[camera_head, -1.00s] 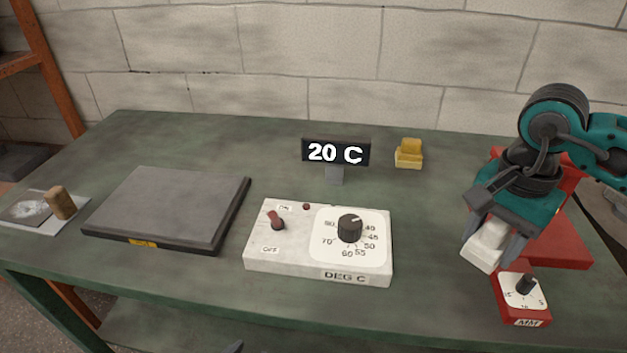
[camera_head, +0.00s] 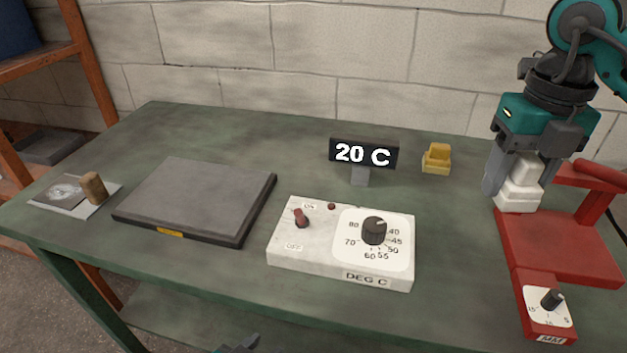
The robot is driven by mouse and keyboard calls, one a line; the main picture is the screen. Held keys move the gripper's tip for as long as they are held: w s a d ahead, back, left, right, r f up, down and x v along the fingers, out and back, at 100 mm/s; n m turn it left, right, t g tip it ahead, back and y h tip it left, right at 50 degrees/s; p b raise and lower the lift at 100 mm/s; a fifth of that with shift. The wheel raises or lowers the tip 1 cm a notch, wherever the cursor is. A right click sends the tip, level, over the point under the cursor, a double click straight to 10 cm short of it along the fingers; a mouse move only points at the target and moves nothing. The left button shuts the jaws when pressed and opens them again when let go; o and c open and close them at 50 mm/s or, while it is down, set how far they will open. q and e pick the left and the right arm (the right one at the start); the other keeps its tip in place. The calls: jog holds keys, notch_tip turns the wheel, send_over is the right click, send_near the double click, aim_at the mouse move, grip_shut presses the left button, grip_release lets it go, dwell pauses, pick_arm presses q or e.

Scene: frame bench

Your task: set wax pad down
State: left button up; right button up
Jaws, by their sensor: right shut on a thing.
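My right gripper (camera_head: 521,188) is shut on a white stepped wax pad (camera_head: 519,198), with a finger on either side of it. The pad is upright at the back left corner of the red stand (camera_head: 562,245). I cannot tell whether its underside touches anything. Its upper part is partly hidden by the fingers. A small dark part of my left gripper (camera_head: 238,345) shows at the bottom edge, too little to tell its state.
A yellow stepped block (camera_head: 436,160) stands at the back of the green bench (camera_head: 290,145). The display (camera_head: 363,153) reads 20 C, behind the white control box (camera_head: 340,245). A dark flat plate (camera_head: 195,200) and a card with a cork-like peg (camera_head: 94,187) are left.

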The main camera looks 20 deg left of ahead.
aim_at(461, 278)
jog(key=shift+a+r+m, duration=0.2)
jog(key=shift+r+m, duration=0.25)
jog(key=shift+m, duration=0.75)
notch_tip(461, 278, down, 20)
jog(key=shift+f, duration=0.1)
jog(key=o, duration=1.1)
jog(key=shift+f, duration=0.1)
jog(key=shift+c, duration=0.2)
